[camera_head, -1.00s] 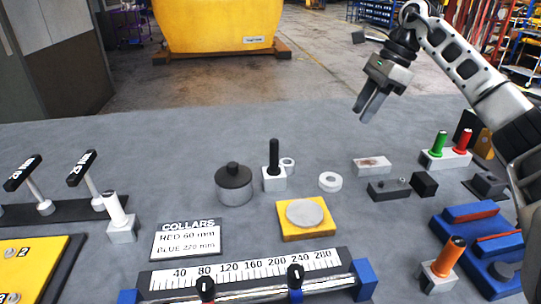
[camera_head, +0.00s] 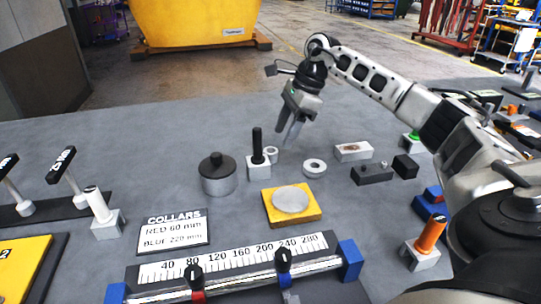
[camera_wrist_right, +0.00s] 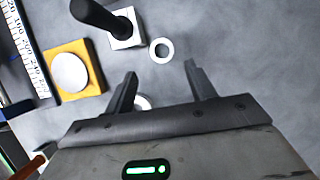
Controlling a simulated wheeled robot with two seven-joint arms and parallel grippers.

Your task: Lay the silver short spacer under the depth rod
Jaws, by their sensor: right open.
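My right gripper (camera_head: 287,139) is open and empty, fingers pointing down above the table behind the rings; it also shows in the right wrist view (camera_wrist_right: 160,69). A pale ring (camera_head: 314,168) lies flat to its right, and another grey ring (camera_head: 271,154) sits beside a pale block with an upright black rod (camera_head: 257,142). I cannot tell which ring is the silver short spacer, and the black rod may be the depth rod. In the wrist view one ring (camera_wrist_right: 161,49) lies clear beyond the fingertips; the other (camera_wrist_right: 143,102) is partly hidden by the gripper. My left gripper is not in view.
A yellow block with a silver disc (camera_head: 290,199), a dark-topped cylinder (camera_head: 219,178), a collar scale (camera_head: 235,255) and a sign (camera_head: 174,229) stand nearer. A pale bar (camera_head: 353,151) and dark blocks (camera_head: 372,175) lie to the right. The table behind the rings is clear.

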